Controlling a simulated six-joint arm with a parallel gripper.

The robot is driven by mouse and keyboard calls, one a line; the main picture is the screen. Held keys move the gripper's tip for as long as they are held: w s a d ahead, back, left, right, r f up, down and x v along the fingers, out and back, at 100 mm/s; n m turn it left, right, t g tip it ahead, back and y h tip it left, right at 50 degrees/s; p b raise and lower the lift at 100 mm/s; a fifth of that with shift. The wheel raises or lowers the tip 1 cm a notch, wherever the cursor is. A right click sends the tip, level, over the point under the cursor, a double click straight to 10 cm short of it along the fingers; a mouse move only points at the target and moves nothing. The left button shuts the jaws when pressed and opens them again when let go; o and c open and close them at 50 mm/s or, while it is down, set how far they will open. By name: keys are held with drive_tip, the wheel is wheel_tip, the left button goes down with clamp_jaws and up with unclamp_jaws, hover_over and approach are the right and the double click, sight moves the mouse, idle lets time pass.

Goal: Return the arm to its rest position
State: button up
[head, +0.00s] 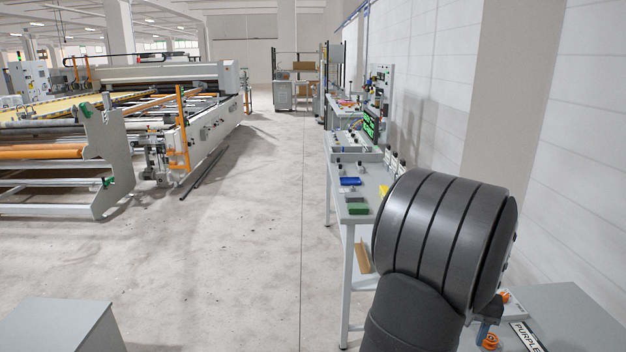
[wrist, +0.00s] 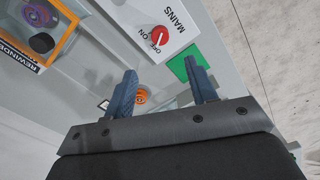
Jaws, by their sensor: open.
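My gripper (wrist: 163,84) shows in the wrist view with its two blue fingers apart and nothing visible between them. Beyond the fingers are a white box marked MAINS (wrist: 135,15) with a red rotary switch (wrist: 160,35) and a green block (wrist: 186,68). An orange round part (wrist: 141,97) shows behind the fingers, partly hidden. In the head view my dark arm fills the lower right and hides part of the bench there. A piece of blue finger shows beside the arm, near a PURPLE label (head: 526,337).
An orange-framed REWINDER panel (wrist: 58,47) is at the wrist view's upper left.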

wheel_tip(320, 180, down, 14)
drive_tip(key=shift+r, duration=0.15)
drive_tip(key=shift+r, duration=0.1)
idle(0.4)
